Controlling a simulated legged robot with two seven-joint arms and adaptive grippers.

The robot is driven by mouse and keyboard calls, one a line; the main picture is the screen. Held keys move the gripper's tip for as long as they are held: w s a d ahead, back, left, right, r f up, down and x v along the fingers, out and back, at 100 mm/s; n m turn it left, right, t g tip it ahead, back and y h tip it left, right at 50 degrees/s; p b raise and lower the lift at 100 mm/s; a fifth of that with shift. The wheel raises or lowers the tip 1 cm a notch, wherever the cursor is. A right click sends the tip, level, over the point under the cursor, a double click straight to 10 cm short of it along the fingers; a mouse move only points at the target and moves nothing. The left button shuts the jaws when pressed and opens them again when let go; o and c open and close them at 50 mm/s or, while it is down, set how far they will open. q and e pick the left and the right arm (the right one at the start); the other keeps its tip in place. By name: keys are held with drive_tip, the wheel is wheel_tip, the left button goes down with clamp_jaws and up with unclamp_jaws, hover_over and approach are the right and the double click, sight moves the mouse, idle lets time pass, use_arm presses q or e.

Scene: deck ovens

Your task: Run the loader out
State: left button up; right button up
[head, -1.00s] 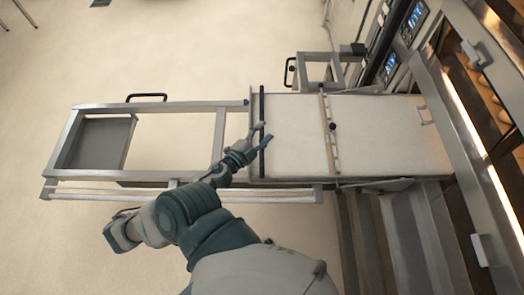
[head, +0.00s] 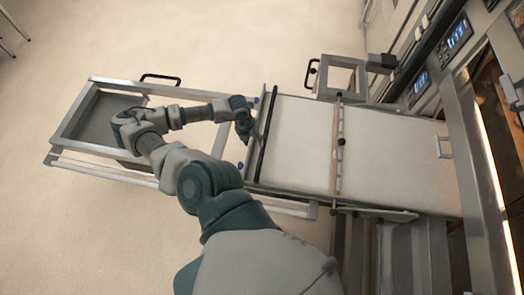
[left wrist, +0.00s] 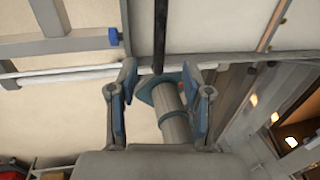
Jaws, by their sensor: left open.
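The loader (head: 302,145) is a pale canvas belt on a metal frame. It lies between the open rail frame (head: 150,177) on the left and the oven on the right. A black bar (head: 267,135) crosses its left end, and a wooden slat (head: 336,155) with a black knob crosses its middle. My left gripper (head: 250,132) is beside the black bar on its left, fingers partly hidden. In the left wrist view its two fingers (left wrist: 160,85) are apart and empty, with the bar's end (left wrist: 159,35) showing between and beyond them. My right gripper is out of view.
The lit oven opening (head: 497,150) and control panels (head: 440,55) stand at the right. A small metal frame with a black handle (head: 311,74) juts out behind the loader. A grey tray (head: 98,115) sits in the left rail frame.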

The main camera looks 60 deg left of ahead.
use_arm(q)
drive_tip(key=b, duration=0.1)
approach(260, 155)
drive_tip(key=f+b, duration=0.1)
drive_tip(key=f, duration=0.1)
drive_tip(key=f+b, duration=0.1)
drive_tip(key=f, duration=0.2)
drive_tip(key=w+f+b, duration=0.1)
drive_tip(key=f, duration=0.2)
drive_tip(key=shift+w+d, duration=0.1)
drive_tip(key=shift+d, duration=0.25)
drive_tip(key=shift+d+f+b, duration=0.3)
drive_tip(key=shift+f+b, duration=0.2)
drive_tip(key=shift+w+d, duration=0.1)
drive_tip(key=shift+d, duration=0.15)
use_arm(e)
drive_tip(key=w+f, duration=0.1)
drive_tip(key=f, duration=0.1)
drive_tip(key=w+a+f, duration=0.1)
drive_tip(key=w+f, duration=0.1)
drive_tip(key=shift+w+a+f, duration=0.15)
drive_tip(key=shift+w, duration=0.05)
use_arm(q)
drive_tip(key=shift+f, duration=0.1)
drive_tip(key=shift+a, duration=0.25)
clamp_jaws()
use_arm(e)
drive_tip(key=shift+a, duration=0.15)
